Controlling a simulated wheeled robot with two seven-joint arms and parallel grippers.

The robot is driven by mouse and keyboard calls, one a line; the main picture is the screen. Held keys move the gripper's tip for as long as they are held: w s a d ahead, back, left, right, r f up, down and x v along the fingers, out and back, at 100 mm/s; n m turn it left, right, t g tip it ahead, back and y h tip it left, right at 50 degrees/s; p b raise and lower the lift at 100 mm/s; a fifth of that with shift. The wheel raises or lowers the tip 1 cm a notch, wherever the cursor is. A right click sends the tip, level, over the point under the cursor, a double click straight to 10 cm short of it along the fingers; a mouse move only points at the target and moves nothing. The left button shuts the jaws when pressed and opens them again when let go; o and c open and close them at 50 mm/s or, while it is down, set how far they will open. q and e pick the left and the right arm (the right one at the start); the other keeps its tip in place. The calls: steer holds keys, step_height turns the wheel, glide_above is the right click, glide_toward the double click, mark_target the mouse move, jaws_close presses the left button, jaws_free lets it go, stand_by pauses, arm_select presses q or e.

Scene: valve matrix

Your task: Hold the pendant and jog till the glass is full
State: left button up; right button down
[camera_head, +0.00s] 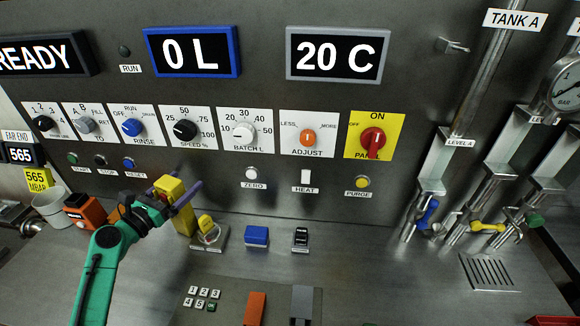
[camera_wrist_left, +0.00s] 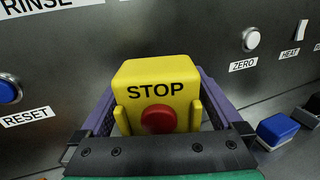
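A yellow box marked STOP with a red button (camera_wrist_left: 157,95) stands in front of my left wrist camera; in the head view its yellow body (camera_head: 182,219) stands at the foot of the panel. My left gripper (camera_head: 178,198) is at this box. Its purple fingers are spread, one on each side of the box in the wrist view. I cannot tell whether they touch it. I cannot make out which object is the pendant. A pale cup (camera_head: 50,208) stands at the far left; I cannot tell if it is the glass. My right gripper is not in view.
An orange device (camera_head: 84,211) stands left of my gripper. A yellow-topped item (camera_head: 208,232), a blue block (camera_head: 256,236) and a black switch (camera_head: 300,239) sit to the right. The panel shows 0 L (camera_head: 192,52). Valves and pipes (camera_head: 430,190) stand at right.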

mark_target(163, 200)
arm_select(q)
steer(key=v, duration=1.2)
steer(key=shift+s, duration=0.1)
